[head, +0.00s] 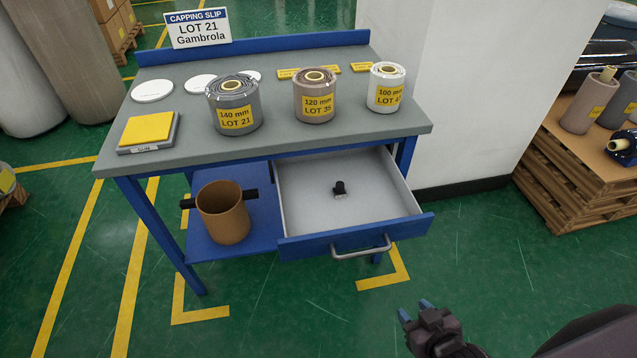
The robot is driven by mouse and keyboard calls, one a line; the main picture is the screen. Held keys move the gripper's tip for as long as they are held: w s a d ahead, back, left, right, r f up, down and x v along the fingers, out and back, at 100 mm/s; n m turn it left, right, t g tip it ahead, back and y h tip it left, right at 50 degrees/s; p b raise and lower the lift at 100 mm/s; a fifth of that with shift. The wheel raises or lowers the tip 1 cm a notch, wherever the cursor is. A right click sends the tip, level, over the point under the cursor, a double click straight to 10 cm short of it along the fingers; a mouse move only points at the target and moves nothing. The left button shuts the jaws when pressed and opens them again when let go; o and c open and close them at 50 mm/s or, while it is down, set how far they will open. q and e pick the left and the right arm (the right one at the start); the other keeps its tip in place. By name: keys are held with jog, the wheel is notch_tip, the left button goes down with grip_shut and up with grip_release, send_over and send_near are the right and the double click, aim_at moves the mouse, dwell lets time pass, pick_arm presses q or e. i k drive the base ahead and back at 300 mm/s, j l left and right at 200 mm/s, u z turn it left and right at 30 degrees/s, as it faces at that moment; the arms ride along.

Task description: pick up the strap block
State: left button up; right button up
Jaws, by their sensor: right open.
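My left gripper is not in view.
The drawer is pulled out from the blue workbench (330,147), its handle (361,250) facing me. Three wrapped rolls, white discs and a yellow pad (147,127) stand on the bench. A brown bin (222,213) is on the lower shelf. A pallet (565,190) stands right.

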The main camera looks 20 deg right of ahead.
aim_at(340, 191)
jog(key=l+u, duration=0.2)
jog(key=l, duration=0.2)
jog(key=i+l+u, duration=0.2)
jog(key=l, duration=0.25)
jog(key=l+u, duration=0.2)
jog(key=l, duration=1.55)
jog(key=k, duration=0.05)
